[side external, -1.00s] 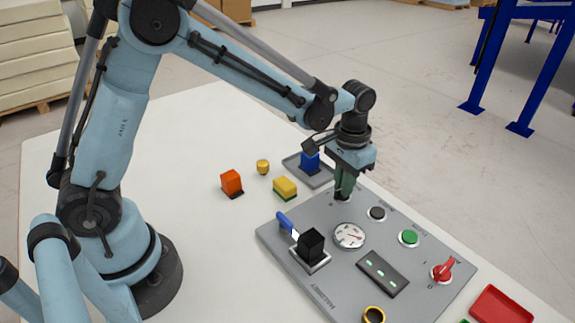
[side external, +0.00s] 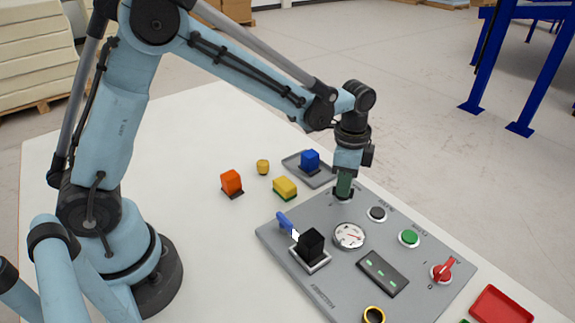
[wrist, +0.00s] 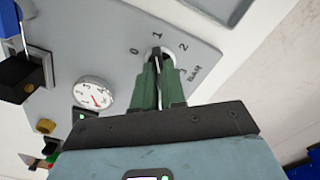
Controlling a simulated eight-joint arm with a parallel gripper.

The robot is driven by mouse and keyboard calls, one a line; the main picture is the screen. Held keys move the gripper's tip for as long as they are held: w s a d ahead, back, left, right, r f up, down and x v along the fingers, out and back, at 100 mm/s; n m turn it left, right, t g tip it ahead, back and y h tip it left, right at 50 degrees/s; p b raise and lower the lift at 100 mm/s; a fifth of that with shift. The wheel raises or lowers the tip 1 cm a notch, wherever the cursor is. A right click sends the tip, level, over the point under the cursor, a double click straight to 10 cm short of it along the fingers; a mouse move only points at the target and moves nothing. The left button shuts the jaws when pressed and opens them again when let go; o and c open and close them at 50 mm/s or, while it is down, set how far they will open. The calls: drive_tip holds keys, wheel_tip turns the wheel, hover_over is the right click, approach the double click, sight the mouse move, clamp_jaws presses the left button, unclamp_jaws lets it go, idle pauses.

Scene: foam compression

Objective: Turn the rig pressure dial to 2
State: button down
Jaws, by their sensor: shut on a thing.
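The pressure dial (wrist: 155,51) shows in the wrist view at the edge of the grey rig panel (wrist: 115,45), inside a scale marked 0, 1, 2, 3 and BAR. Its dark knob appears to face near the 1, but the fingers cover much of it, so I cannot tell the exact setting. My gripper (wrist: 158,72) points down, its green fingers shut on the dial knob. In the side view my gripper (side external: 343,192) is at the panel's far corner, and the knob is mostly hidden beneath it.
The panel carries a round gauge (side external: 349,236), a black button (side external: 377,214), a green button (side external: 409,237), a red switch (side external: 442,270) and a blue-handled lever (side external: 286,222). Close behind my gripper, a grey tray (side external: 322,180) holds a blue block (side external: 310,159).

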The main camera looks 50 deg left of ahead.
drive_tip(key=m, duration=1.2)
drive_tip(key=shift+m, duration=0.4)
idle(0.3)
drive_tip(key=c, duration=1.2)
unclamp_jaws()
wheel_tip(320, 180, up, 12)
drive_tip(key=shift+r, duration=0.1)
